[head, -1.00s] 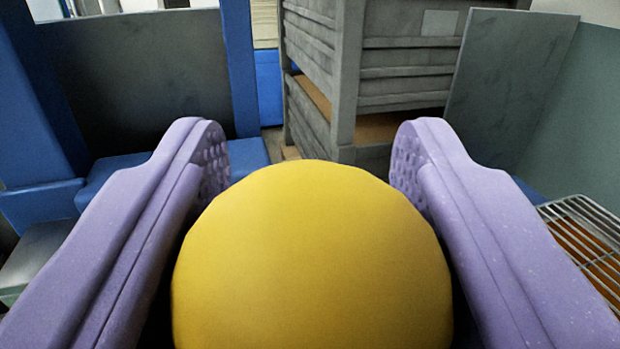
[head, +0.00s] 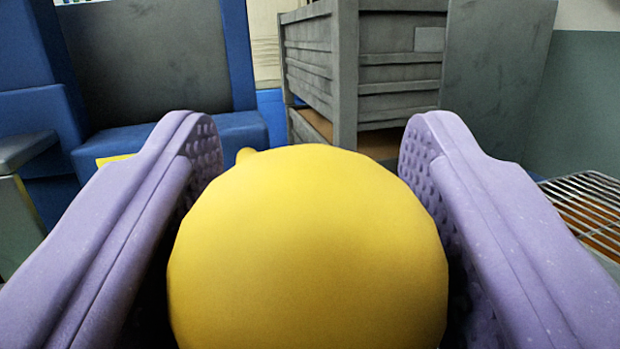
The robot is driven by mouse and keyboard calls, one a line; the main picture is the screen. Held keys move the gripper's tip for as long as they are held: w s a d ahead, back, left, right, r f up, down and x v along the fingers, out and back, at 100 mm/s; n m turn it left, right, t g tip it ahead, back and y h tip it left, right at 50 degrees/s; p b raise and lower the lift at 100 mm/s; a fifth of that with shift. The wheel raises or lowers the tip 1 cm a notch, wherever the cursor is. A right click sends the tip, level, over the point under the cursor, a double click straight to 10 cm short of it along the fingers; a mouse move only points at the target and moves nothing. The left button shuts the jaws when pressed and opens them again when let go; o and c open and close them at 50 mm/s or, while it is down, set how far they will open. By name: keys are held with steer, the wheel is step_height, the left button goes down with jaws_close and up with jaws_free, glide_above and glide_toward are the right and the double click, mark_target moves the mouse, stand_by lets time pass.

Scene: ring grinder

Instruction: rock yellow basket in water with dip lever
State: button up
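A large round yellow knob (head: 308,255) fills the lower middle of the head view. I take it to be the end of the dip lever; its rod is hidden. My gripper (head: 311,150) has one purple finger on each side of the knob, with the fingertips reaching past it. The fingers stand wide apart and parts of both dimpled inner pads show. Whether either pad touches the knob is hard to tell. A small yellow stub (head: 246,155) shows behind the knob's upper left. The basket and the water cannot be made out.
A blue frame with a dark panel (head: 160,60) stands at the back left. Grey slatted crates (head: 395,75) stand behind the knob. A wire rack (head: 590,205) lies at the right, and a grey-topped block (head: 22,150) at the left edge.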

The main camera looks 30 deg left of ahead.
steer(key=shift+o, duration=1.2)
steer(key=p+v, duration=0.1)
steer(key=v, duration=0.7)
steer(key=shift+a, duration=0.1)
